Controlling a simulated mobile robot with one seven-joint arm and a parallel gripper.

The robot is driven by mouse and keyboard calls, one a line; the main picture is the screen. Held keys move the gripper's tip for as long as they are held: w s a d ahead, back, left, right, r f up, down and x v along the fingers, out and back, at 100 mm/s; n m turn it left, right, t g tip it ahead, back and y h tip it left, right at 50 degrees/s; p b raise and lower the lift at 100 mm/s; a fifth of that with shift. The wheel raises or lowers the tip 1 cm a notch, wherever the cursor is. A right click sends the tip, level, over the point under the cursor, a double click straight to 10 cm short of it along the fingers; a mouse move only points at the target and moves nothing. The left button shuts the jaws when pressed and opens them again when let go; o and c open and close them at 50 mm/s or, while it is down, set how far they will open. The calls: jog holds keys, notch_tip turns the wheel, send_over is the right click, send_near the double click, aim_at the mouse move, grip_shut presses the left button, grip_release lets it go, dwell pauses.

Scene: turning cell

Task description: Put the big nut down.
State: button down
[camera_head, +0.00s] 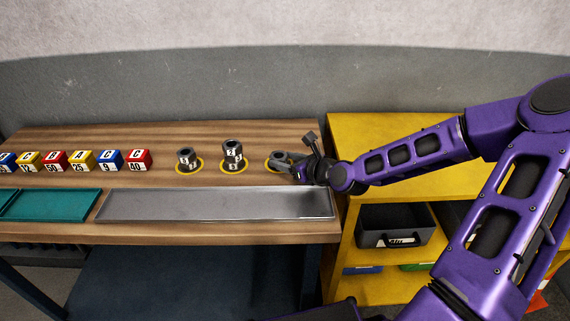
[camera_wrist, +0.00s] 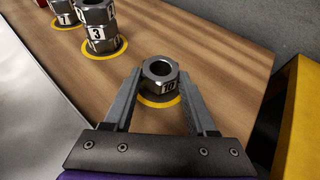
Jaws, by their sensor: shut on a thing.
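The big nut (camera_wrist: 160,77) is dark grey steel with a white label reading 10. It is upright between the two fingertips of my gripper (camera_wrist: 159,80), which is shut on it. A yellow ring (camera_wrist: 160,102) marked on the wooden bench shows under and around the nut. I cannot tell whether the nut touches the bench or hangs just above it. In the head view my gripper (camera_head: 284,159) is at the right end of the bench, over the rightmost yellow ring (camera_head: 268,166), and partly hides the nut.
Left of my gripper, stacked nuts (camera_head: 232,153) and another nut (camera_head: 187,159) stand on yellow rings. Several labelled cubes (camera_head: 82,158) line the bench's left. A grey metal tray (camera_head: 215,205) and a teal tray (camera_head: 50,205) lie in front. A yellow shelf (camera_head: 375,130) adjoins on the right.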

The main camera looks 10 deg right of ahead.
jog(key=shift+f, duration=0.25)
jog(key=shift+c, duration=1)
grip_release()
jog(key=shift+f, duration=0.1)
jog(key=shift+s+d+r, duration=0.15)
jog(key=shift+s+r, duration=0.05)
jog(key=shift+r, duration=0.1)
jog(key=p+v, duration=0.3)
jog(key=v, duration=0.8)
jog(key=shift+s+d+r, duration=0.1)
jog(key=shift+s, duration=0.1)
